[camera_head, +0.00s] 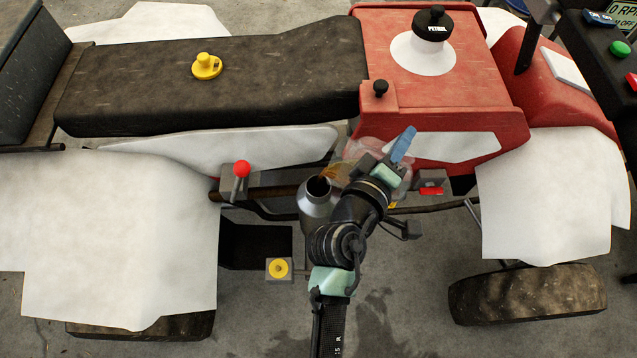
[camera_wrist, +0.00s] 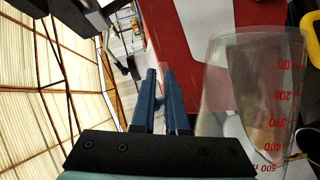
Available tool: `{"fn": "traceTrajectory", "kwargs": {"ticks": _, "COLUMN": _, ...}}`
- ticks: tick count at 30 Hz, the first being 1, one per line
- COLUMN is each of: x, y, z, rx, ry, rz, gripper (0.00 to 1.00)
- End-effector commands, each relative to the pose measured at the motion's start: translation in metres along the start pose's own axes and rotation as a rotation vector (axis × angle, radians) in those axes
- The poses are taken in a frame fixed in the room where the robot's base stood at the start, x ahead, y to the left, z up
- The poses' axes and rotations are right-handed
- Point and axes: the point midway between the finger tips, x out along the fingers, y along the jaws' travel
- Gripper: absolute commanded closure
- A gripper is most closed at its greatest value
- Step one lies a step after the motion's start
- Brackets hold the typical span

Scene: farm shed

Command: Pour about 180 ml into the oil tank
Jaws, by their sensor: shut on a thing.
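The oil tank (camera_head: 315,205) looks like the grey metal vessel with a round, dark open mouth beside the red vehicle in the head view. My gripper (camera_head: 399,150) is shut on a clear jug (camera_head: 368,150), just right of and above that mouth. The jug is tilted to the left, with amber liquid at its lip close to the tank mouth. I cannot tell whether liquid is falling. In the wrist view the jug (camera_wrist: 235,85) stands right of my blue fingers (camera_wrist: 161,72), its red scale marked 100 to 500. Its liquid level is unclear.
The red vehicle (camera_head: 440,95) has a black petrol cap (camera_head: 433,24) and a dark seat (camera_head: 220,75) with a yellow cap (camera_head: 206,66) on it. A red-knobbed lever (camera_head: 241,170) stands left of the tank. White covers (camera_head: 110,225) lie over the wheels.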

Motion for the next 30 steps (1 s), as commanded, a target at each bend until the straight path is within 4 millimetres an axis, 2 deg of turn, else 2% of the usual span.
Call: {"fn": "traceTrajectory", "kwargs": {"ticks": 30, "x": -0.0026, "y": -0.0009, "z": -0.0080, "rx": -0.063, "ry": -0.001, "rz": 0.029, "gripper": 1.00}}
